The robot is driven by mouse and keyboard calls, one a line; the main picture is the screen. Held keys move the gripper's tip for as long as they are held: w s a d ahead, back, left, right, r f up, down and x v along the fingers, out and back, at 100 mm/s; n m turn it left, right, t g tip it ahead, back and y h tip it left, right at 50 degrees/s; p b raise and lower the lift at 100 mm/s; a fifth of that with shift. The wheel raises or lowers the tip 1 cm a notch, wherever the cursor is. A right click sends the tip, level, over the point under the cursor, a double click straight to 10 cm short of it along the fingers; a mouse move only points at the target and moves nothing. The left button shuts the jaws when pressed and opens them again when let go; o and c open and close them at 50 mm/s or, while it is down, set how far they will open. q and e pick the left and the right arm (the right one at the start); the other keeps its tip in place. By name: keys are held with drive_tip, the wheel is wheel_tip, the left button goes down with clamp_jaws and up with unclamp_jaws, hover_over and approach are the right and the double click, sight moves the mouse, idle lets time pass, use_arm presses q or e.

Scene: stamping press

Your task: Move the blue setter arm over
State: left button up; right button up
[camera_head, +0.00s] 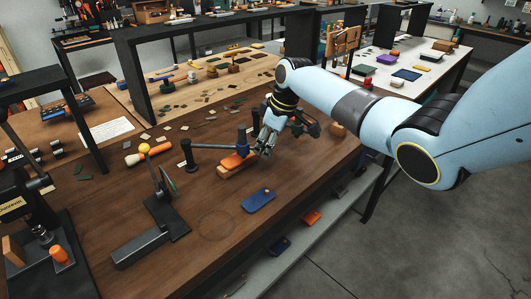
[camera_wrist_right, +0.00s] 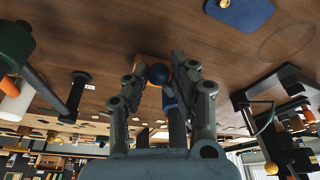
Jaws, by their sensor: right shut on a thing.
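An orange block (camera_head: 235,161) lies on the wood right below the handle. The exact contact is partly hidden by the fingers. My left gripper is out of view.
A dark blue plate (camera_head: 259,199) lies in front on the brown workbench (camera_head: 215,195). A black angled stand (camera_head: 165,212) and a black press (camera_head: 35,225) stand to the left. Bare wood surrounds the plate.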

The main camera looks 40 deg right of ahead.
drive_tip(key=shift+w+d, duration=0.15)
drive_tip(key=shift+o, duration=0.5)
drive_tip(key=w+d+b, duration=0.1)
drive_tip(key=w+b, duration=0.1)
drive_tip(key=w+d+b, duration=0.1)
drive_tip(key=d+b, duration=0.1)
drive_tip(key=b, duration=0.1)
drive_tip(key=shift+w, duration=0.4)
drive_tip(key=shift+w+r+b, duration=0.15)
drive_tip(key=shift+r+b, duration=0.15)
drive_tip(key=shift+b, duration=0.1)
drive_tip(key=o, duration=0.6)
drive_tip(key=shift+w+d, duration=0.1)
drive_tip(key=o, duration=0.3)
drive_tip(key=shift+w+f, duration=0.15)
drive_tip(key=shift+o, duration=0.2)
